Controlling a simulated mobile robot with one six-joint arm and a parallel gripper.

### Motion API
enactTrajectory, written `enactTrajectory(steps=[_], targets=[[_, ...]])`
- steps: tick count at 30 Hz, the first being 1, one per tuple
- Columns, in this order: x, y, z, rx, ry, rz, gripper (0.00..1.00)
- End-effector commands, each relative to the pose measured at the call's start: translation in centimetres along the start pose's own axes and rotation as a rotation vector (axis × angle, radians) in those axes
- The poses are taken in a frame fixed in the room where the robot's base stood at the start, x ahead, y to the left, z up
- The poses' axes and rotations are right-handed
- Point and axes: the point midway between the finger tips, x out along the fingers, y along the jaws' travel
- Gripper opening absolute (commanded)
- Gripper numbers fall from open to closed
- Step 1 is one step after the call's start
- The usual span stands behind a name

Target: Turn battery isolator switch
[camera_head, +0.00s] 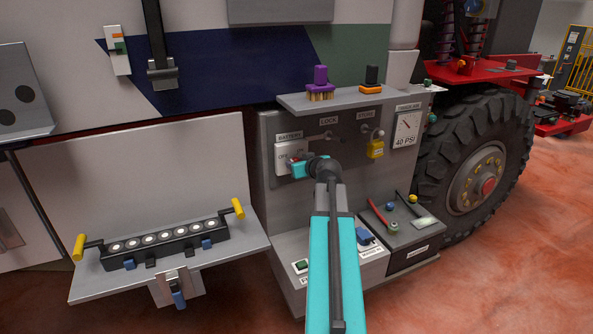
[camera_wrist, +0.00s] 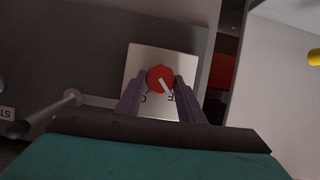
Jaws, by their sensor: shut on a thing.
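The battery isolator switch is a red knob (camera_wrist: 161,80) with a white pointer line on a pale square plate (camera_wrist: 146,58). In the wrist view the white line slants toward the lower right, near the partly covered lettering. My gripper (camera_wrist: 161,88) has its two fingers on either side of the knob and is shut on it. In the head view the switch plate (camera_head: 283,158) is under a BATTERY label (camera_head: 289,137) on the grey panel. There my gripper (camera_head: 291,165) is at the plate and hides the knob.
A latch rod (camera_wrist: 68,101) sticks out beside the plate. A yellow padlock (camera_head: 376,149) and a pressure gauge (camera_head: 405,130) are to the right. A shelf (camera_head: 345,99) with a purple brush (camera_head: 320,80) juts out above. A light-bar tray (camera_head: 215,263) is at lower left.

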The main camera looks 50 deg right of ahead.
Motion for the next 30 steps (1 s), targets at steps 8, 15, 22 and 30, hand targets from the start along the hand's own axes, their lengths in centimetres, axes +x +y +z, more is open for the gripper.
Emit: enactTrajectory(steps=[8,15,22,30], targets=[[0.27,0.26,0.41,0.168,0.001,-0.070,0.12],[0.28,0.47,0.46,0.328,0.001,-0.136,0.12],[0.33,0.64,0.57,0.502,0.001,-0.208,0.12],[0.37,0.81,0.72,0.734,0.000,-0.305,0.12]])
